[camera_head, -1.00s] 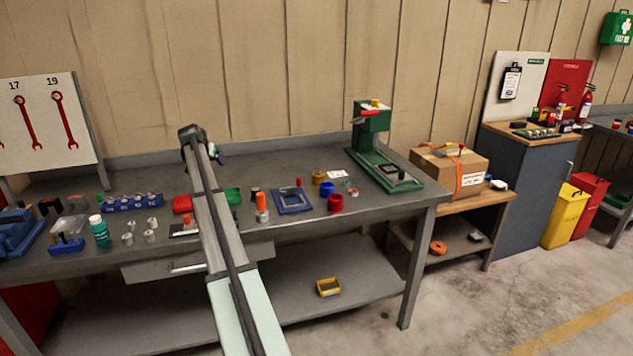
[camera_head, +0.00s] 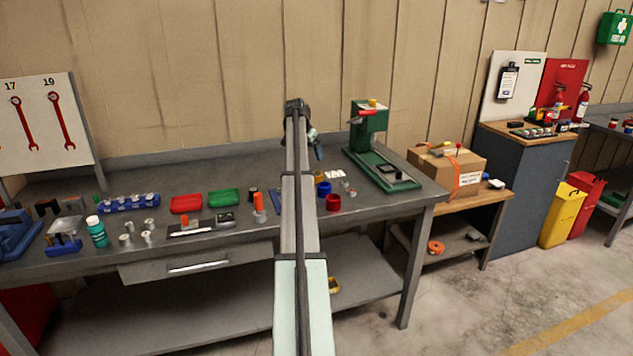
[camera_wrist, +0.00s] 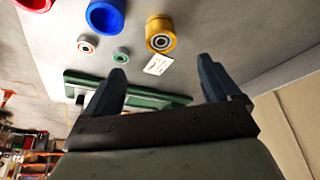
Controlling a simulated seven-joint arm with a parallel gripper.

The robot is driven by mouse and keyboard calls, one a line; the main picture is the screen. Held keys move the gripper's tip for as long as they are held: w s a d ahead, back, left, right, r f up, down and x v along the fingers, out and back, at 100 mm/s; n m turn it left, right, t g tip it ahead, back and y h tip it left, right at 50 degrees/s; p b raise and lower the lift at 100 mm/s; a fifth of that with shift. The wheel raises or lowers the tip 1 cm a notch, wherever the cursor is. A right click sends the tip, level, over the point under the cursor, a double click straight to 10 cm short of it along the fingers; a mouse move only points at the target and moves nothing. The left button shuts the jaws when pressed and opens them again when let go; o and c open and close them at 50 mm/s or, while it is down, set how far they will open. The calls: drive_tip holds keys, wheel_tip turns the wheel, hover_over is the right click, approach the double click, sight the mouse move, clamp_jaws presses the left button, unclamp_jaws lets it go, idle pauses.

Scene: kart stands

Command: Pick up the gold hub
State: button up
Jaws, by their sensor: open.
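The gold hub (camera_wrist: 161,36) is a short gold cylinder with a bearing-like centre, standing on the grey bench. In the wrist view it lies beyond my fingertips, roughly in line with the gap between them and not touching either. In the head view my gripper (camera_head: 312,140) is above the back part of the bench, left of the green press.
A blue hub (camera_wrist: 105,16), a red hub (camera_head: 333,203) and small rings (camera_wrist: 87,45) stand near the gold hub. A white label (camera_wrist: 158,64) lies beside it. The green press (camera_head: 371,145) stands to the right. Red (camera_head: 186,204) and green (camera_head: 223,197) trays sit left.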

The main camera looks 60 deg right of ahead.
hover_over(316, 175)
drive_tip(key=a, duration=0.2)
drive_tip(key=f, duration=0.7)
drive_tip(key=shift+w+a, duration=0.2)
drive_tip(key=shift+d+x, duration=0.1)
drive_tip(key=shift+x, duration=1.25)
drive_tip(key=shift+d+x, duration=0.15)
drive_tip(key=shift+x, duration=1.2)
drive_tip(key=shift+r, duration=0.1)
drive_tip(key=c, duration=1.3)
drive_tip(key=shift+c, duration=0.4)
drive_tip(key=shift+r, duration=0.15)
